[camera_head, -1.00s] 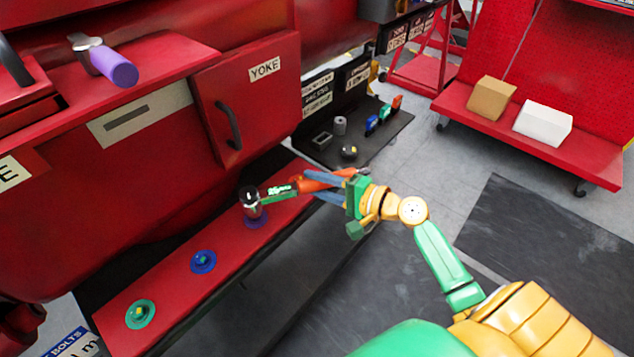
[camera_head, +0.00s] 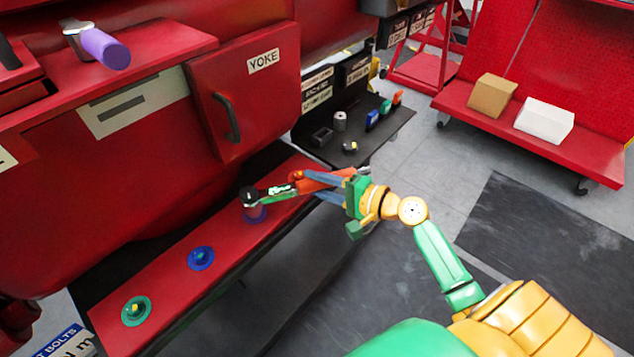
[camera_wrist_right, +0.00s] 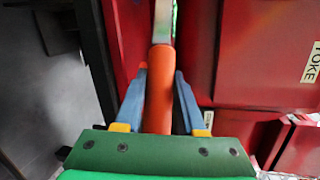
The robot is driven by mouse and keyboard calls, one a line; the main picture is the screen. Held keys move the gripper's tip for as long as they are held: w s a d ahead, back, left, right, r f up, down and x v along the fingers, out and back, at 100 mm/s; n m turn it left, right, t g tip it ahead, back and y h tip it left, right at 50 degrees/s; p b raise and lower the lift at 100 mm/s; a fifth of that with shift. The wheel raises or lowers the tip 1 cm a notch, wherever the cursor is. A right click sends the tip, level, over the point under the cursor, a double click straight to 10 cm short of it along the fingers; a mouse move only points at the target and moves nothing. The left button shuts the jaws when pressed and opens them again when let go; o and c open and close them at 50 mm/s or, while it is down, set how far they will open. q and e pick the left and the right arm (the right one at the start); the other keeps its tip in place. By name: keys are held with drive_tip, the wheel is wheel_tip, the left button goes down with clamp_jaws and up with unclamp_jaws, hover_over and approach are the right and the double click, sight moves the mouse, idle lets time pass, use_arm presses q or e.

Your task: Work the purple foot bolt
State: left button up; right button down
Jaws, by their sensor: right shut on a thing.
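My right gripper (camera_head: 318,187) is shut on the orange handle of a wrench-like tool (camera_head: 300,179). In the right wrist view the orange handle (camera_wrist_right: 160,88) lies between the two blue fingers (camera_wrist_right: 160,100). The tool's green bar reaches left to a dark round head (camera_head: 250,196), which sits over the purple foot bolt (camera_head: 256,215) on the red foot ledge. The head hides most of the bolt, and I cannot tell how fully it is seated. A blue bolt (camera_head: 201,258) and a green bolt (camera_head: 136,311) stand on the same ledge. My left gripper is not in view.
The red machine body with the YOKE door (camera_head: 245,100) rises behind the ledge (camera_head: 165,285). A purple-handled lever (camera_head: 105,48) is at upper left. A dark shelf (camera_head: 375,145) holds small parts beyond the tool. The floor at right is open.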

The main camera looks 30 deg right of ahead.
drive_tip(key=shift+f, duration=0.2)
drive_tip(key=shift+s+a+r+p, duration=0.1)
drive_tip(key=shift+s+p, duration=0.05)
drive_tip(key=shift+p, duration=0.15)
drive_tip(key=s+m+h+p, duration=0.1)
drive_tip(key=s+m+t+h+p, duration=0.1)
drive_tip(key=p, duration=0.1)
drive_tip(key=shift+s+a+h, duration=0.1)
drive_tip(key=shift+a+h, duration=0.2)
idle(0.6)
idle(0.3)
